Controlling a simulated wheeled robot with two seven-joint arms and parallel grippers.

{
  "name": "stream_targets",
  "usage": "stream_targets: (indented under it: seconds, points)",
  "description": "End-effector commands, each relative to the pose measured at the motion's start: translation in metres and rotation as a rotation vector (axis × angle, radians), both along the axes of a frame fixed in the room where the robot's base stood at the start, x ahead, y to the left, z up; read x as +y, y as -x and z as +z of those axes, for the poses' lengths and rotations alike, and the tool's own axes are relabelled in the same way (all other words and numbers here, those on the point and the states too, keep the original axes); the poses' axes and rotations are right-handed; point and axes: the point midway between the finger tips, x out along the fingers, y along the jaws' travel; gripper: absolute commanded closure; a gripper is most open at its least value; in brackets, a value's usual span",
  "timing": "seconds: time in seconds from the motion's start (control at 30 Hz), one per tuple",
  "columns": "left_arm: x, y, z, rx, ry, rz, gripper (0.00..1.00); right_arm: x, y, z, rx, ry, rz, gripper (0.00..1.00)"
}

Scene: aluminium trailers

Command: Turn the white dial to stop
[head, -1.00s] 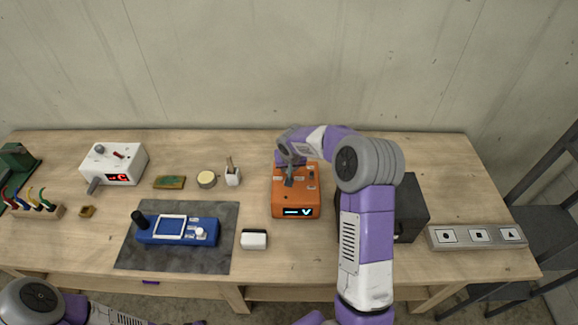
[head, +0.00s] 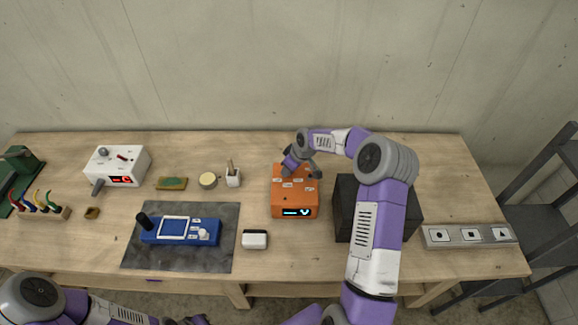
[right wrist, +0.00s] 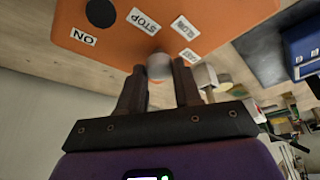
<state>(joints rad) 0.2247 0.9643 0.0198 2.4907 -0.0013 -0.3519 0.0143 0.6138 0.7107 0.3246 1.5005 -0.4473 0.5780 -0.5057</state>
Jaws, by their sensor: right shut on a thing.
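The orange box (head: 296,203) stands in the middle of the table, with a lit display on its front face. In the right wrist view the orange box (right wrist: 205,20) shows labels reading ON, STOP and SLOW, plus a fourth, harder to read. The white dial (right wrist: 159,66) sits on its top between my right fingers, which are shut on it. Which label it points at, I cannot tell. In the head view my right gripper (head: 301,170) is over the box's back part and hides the dial. My left gripper (head: 190,321) is only partly visible at the bottom edge.
A black box (head: 345,215) stands close right of the orange box, under my right arm. A white block (head: 255,239) lies front left. A blue device (head: 180,232) on a dark mat and a white device (head: 118,166) stand left. A grey button panel (head: 468,235) is at right.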

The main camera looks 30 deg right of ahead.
Motion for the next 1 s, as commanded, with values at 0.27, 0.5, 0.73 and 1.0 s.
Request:
stream_targets:
  seconds: [0.27, 0.5, 0.73, 1.0]
  points:
    - [0.0, 0.0, -0.0002, 0.0, 0.0, 0.0, 1.0, -0.0024, -0.001, -0.0002, -0.002, 0.001, 0.177, 0.97]
    - [0.0, 0.0001, -0.001, 0.0, 0.0, 0.0, 1.0, -0.0022, -0.0014, 0.0001, -0.002, 0.002, 0.257, 0.97]
    - [0.0, 0.0, -0.0011, 0.0, 0.0, 0.0, 1.0, -0.0026, -0.0013, 0.0003, -0.001, 0.003, 0.28, 0.97]
    - [0.0, 0.0, -0.0011, 0.0, 0.0, 0.0, 1.0, -0.0026, -0.0013, 0.0003, -0.001, 0.004, 0.281, 0.97]
